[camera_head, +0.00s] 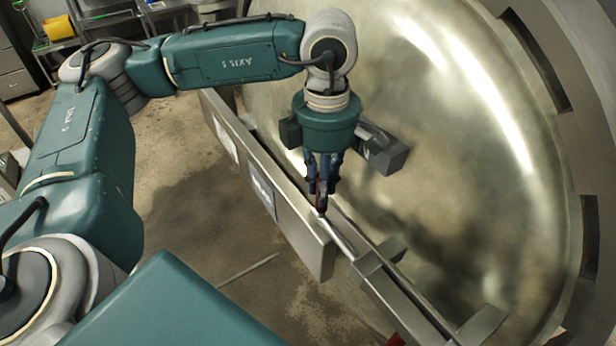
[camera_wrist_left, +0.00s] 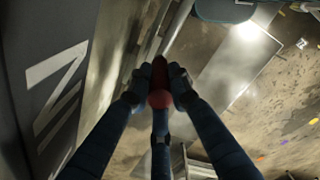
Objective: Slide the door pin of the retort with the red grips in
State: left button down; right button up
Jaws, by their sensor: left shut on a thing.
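The retort door (camera_head: 440,130) is a large, round, shiny metal disc filling the right of the head view. A metal door pin (camera_head: 342,238) lies along a bar assembly across the door's front and runs down to the right. My left gripper (camera_head: 321,205) points down at the upper end of this pin, its blue fingers shut on a red grip. In the left wrist view the red grip (camera_wrist_left: 160,88) sits between the fingertips (camera_wrist_left: 160,78). The fingers hide part of the grip. My right gripper is not in view.
A long flat metal bar (camera_head: 290,215) with pale labels runs beside the pin. Metal brackets (camera_head: 380,258) stand around the pin lower down. A dark block (camera_head: 385,152) juts out by the gripper. The stained floor (camera_head: 190,180) is open at left.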

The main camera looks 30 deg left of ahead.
pick_arm(q)
jog(key=d, duration=0.1)
jog(key=s+d, duration=0.1)
jog(key=d, duration=0.1)
jog(key=shift+s+d+b, duration=0.2)
jog(key=shift+d+b, duration=0.05)
jog(key=shift+b, duration=0.1)
jog(key=shift+a, duration=0.15)
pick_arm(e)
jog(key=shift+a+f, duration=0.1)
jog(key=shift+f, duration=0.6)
pick_arm(q)
jog(key=c, duration=1.7)
grip_release()
jog(key=shift+o, duration=0.6)
jog(key=shift+d, duration=0.25)
jog(key=shift+a+r, duration=0.1)
jog(key=shift+r, duration=0.3)
notch_tip(320, 180, up, 11)
jog(key=shift+r, duration=0.15)
